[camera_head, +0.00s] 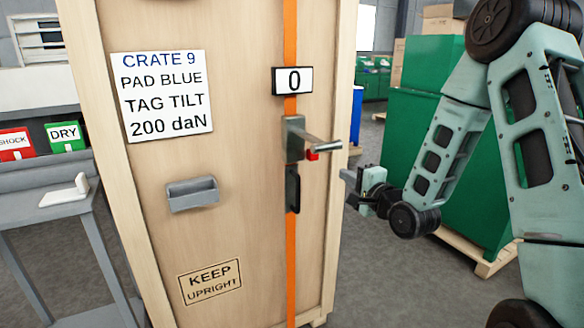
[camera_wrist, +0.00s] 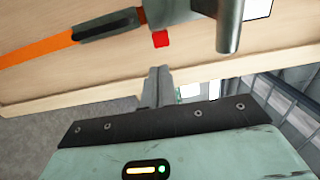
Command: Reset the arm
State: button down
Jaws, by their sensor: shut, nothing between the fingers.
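My arm stands at the right in the head view, bent, with my gripper (camera_head: 350,187) beside the right edge of a tall wooden crate (camera_head: 240,130). In the wrist view my gripper (camera_wrist: 158,75) has its fingers together and empty, pointing toward the crate face. A grey metal tensioner with a lever handle (camera_head: 320,143) and a red tab (camera_head: 312,155) sits on the orange strap (camera_head: 290,230). The handle also shows in the wrist view (camera_wrist: 230,30), close above my fingers and apart from them, with the red tab (camera_wrist: 160,39).
The crate bears a label (camera_head: 162,95), a display reading 0 (camera_head: 293,81) and a small grey holder (camera_head: 192,194). Green containers on a pallet (camera_head: 470,250) stand behind my arm. Open floor lies right of the crate.

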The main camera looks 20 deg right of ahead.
jog(key=s+a+f+n+g+y+p, duration=0.1)
jog(key=s+a+n+g, duration=0.2)
jog(key=a, duration=0.4)
jog(key=s+a+n+g+y, duration=0.1)
jog(key=a+n+g, duration=0.2)
jog(key=a+n, duration=0.25)
jog(key=s+a+f+n+g+y+p, duration=0.1)
jog(key=s+a+n+g, duration=0.2)
jog(key=a, duration=0.4)
jog(key=s+a+r+n+g+h, duration=0.1)
jog(key=s+a+n+g, duration=0.1)
jog(key=s, duration=0.6)
jog(key=s+a+r+n+g+h+p, duration=0.1)
jog(key=s+a+n+g, duration=0.2)
jog(key=s+n, duration=0.4)
jog(key=s+a+r+n+g+h, duration=0.1)
jog(key=s+a+n+g, duration=0.2)
jog(key=s, duration=0.7)
jog(key=shift+a+n+g, duration=0.15)
jog(key=shift+n+g, duration=0.35)
jog(key=shift+n, duration=0.35)
jog(key=shift+s, duration=0.1)
